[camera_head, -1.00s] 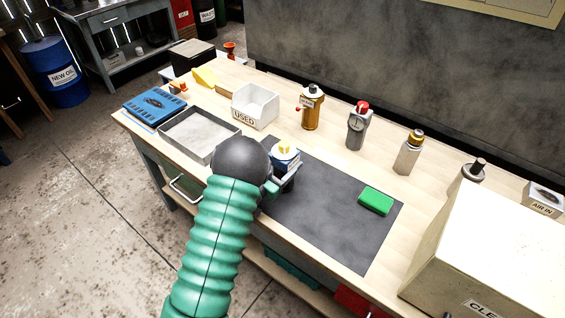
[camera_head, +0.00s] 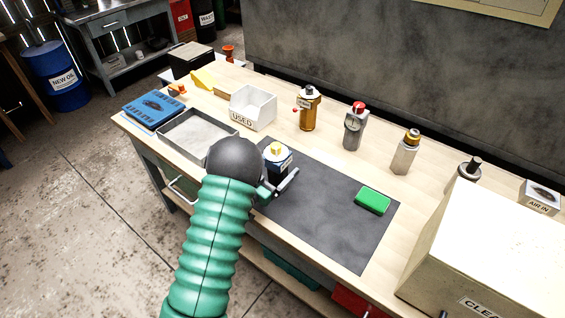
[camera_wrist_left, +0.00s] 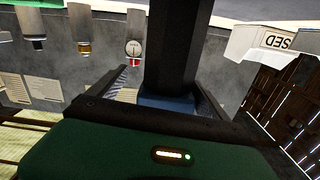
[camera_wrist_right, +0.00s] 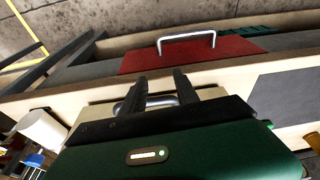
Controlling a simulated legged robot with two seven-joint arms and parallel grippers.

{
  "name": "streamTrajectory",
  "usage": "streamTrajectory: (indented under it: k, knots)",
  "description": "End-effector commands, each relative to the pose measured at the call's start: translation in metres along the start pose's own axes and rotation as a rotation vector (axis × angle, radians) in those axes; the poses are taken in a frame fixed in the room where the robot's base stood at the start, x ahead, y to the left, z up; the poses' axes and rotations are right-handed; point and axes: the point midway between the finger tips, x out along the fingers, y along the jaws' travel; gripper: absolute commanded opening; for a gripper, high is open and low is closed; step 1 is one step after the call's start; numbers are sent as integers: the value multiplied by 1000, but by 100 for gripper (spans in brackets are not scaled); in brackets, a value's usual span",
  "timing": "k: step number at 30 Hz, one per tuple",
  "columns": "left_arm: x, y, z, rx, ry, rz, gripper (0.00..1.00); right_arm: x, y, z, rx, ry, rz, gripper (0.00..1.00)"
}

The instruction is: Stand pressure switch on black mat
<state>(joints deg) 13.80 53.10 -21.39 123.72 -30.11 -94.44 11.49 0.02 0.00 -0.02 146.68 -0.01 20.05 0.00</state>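The pressure switch (camera_head: 279,160), dark blue and black with a white label and yellow top, stands apparently upright at the left end of the black mat (camera_head: 325,225). My left gripper (camera_head: 279,184) is around it, partly hidden behind my arm in the head view. In the left wrist view, the fingers (camera_wrist_left: 166,72) are spread, with a gap on each side of the switch's dark body (camera_wrist_left: 173,45). The contact of its base with the mat is hidden. My right gripper (camera_wrist_right: 160,88) shows only in its wrist view, with its fingers apart and nothing held between them.
A green block (camera_head: 373,200) lies on the mat's right part. A grey tray (camera_head: 170,145) is left of the mat, and the white USED bin (camera_head: 253,107) is behind. Several fittings, including a gauge unit (camera_head: 355,128), line the back. A large cream box (camera_head: 490,240) stands right.

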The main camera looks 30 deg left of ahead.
Motion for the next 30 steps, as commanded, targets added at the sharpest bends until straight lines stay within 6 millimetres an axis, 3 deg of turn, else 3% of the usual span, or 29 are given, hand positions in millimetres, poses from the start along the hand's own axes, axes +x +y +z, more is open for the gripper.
streamTrajectory:
  k: [6,12,17,21,24,27,30]
  knots:
    - [-59,-1,1,-2,-5,-5,88,1,0,0,-1,0,0,36]
    - [-93,1,0,2,-3,-3,88,2,0,0,-1,0,0,36]
    - [-88,3,3,15,-58,-16,88,2,0,0,-1,0,0,36]
    - [-64,11,16,35,-262,-72,88,2,0,0,-1,0,0,36]
    - [-59,26,25,23,-457,-111,88,2,0,0,-1,0,0,36]
    - [-71,52,32,-11,-660,-129,88,2,0,0,-1,0,0,36]
    - [-100,89,34,-53,-869,-117,88,2,0,0,-1,0,0,36]
